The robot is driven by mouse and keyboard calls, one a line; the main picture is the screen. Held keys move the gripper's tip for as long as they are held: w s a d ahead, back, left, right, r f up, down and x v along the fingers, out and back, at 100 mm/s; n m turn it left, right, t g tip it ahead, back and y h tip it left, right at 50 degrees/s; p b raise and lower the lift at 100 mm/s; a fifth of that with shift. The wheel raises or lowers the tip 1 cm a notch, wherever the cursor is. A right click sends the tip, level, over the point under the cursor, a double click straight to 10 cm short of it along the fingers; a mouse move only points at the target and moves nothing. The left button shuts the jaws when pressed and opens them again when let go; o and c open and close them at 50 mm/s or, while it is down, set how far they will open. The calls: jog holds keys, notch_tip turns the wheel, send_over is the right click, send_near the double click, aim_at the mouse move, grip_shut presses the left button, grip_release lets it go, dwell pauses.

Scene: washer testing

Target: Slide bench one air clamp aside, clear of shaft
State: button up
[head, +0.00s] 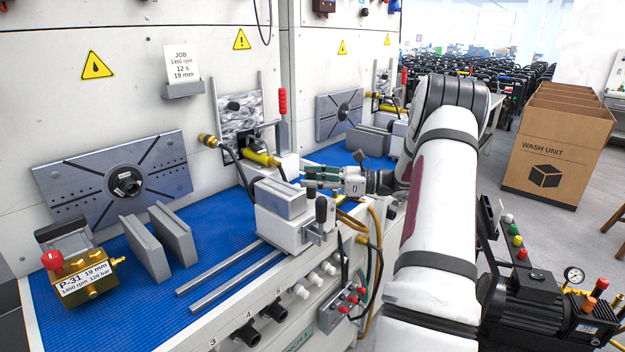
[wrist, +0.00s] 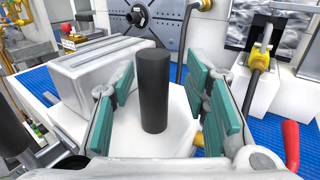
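The bench one air clamp (head: 287,222) is a pale block with a grey jaw on top, at the right end of two steel rails (head: 225,270). A black upright post (head: 321,209) stands on its right side. The wrist view shows this post (wrist: 153,90) between the teal fingers of my gripper (wrist: 160,100), with gaps on both sides. In the head view my gripper (head: 320,177) is just behind and above the post, open and empty. The shaft hub (head: 125,182) sits in the slotted plate to the left; it shows in the wrist view too (wrist: 137,15).
Two grey blocks (head: 172,235) and the brass P-31 pump (head: 88,273) stand on the blue mat (head: 215,225) at left. Behind the clamp are a yellow cylinder (head: 261,158), a red lever (head: 282,101) and black hoses.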

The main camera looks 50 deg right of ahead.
jog(key=v, duration=1.2)
dwell(0.7)
